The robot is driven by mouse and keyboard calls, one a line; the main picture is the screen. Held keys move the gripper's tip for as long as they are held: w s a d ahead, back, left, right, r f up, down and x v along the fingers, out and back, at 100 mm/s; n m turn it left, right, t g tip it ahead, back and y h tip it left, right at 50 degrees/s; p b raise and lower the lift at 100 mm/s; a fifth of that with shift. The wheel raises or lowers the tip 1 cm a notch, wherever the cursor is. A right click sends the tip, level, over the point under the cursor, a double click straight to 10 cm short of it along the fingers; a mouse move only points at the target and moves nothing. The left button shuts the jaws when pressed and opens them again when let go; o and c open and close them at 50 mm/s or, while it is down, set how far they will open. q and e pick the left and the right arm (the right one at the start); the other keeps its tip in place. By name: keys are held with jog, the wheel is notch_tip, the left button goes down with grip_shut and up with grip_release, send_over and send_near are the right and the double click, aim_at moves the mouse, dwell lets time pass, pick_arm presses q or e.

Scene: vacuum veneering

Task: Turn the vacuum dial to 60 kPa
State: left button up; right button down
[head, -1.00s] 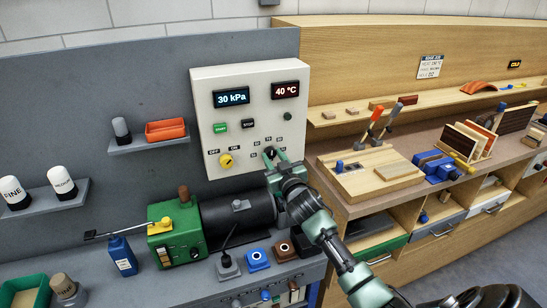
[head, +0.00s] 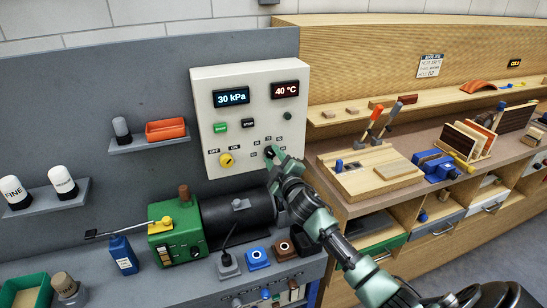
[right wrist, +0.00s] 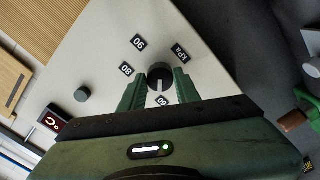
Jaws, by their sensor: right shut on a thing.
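The vacuum dial (head: 268,152) is a small black knob low on the right of the cream control panel (head: 252,78). In the right wrist view the dial (right wrist: 159,73) has a white pointer line aimed down the picture, between my fingers. The pressure display (head: 232,98) reads 30 kPa. My right gripper (head: 274,158) is shut on the dial, with one green finger on each side of it in the wrist view (right wrist: 159,88). My left gripper is not in view.
The yellow OFF/ON switch (head: 226,160) is left of the dial. Green and black buttons and a 40 °C display (head: 285,90) are above. A green pump (head: 178,234) with a dark cylinder stands below. A wooden bench (head: 360,172) is at right.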

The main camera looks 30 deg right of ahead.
jog(key=shift+f+n, duration=0.1)
jog(key=shift+n, duration=0.5)
jog(key=c, duration=1)
grip_release()
jog(key=b+v, duration=0.1)
jog(key=v, duration=0.6)
jog(key=shift+s+b, duration=0.3)
jog(key=shift+s, duration=0.1)
